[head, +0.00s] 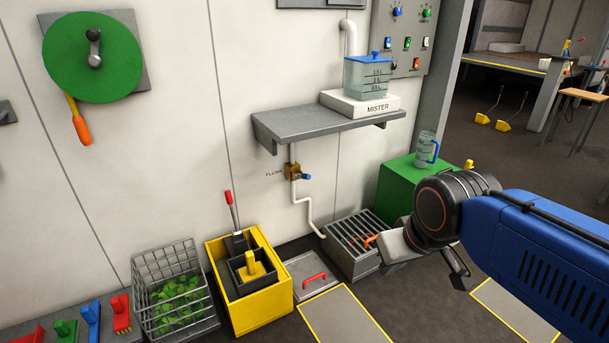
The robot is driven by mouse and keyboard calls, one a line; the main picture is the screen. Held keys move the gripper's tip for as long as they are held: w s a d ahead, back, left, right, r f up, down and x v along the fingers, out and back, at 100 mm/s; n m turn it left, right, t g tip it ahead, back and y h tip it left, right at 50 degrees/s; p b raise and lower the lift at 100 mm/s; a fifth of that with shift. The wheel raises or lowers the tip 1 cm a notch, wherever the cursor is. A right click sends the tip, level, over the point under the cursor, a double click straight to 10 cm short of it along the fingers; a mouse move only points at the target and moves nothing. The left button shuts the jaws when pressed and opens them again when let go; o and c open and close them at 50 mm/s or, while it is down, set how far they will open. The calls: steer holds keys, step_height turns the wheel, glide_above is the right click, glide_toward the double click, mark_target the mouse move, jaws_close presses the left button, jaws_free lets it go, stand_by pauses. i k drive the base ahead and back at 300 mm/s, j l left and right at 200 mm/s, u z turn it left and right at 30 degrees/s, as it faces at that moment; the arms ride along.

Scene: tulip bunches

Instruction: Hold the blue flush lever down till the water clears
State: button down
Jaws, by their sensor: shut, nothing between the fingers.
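The blue flush lever (307,177) sticks out to the right of a brass valve (292,171) on the wall, beside the small FLUSH label. A clear tank (367,78) with a blue lid and level marks stands on the white MISTER base (360,104); how much water it holds is hard to tell. A white pipe (298,201) runs from the valve down towards a grated drain box (357,243). My gripper (400,246) is shut and empty, in front of the drain box, below and right of the lever and apart from it. Its fingertips are not clear.
The grey shelf (325,124) juts out above the valve. A green block (398,185) with a clear jug (426,149) stands at right. A yellow bin (262,309) and a wire basket (172,290) stand lower left.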

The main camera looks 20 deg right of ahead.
mark_target(306, 176)
steer(key=i+z, duration=0.4)
steer(key=i+j+z, duration=0.25)
steer(key=z, duration=0.15)
steer(key=i+j+z, duration=0.25)
steer(key=z, duration=0.15)
steer(key=i+j+z, duration=0.25)
steer(key=z, duration=0.15)
steer(key=j, duration=0.1)
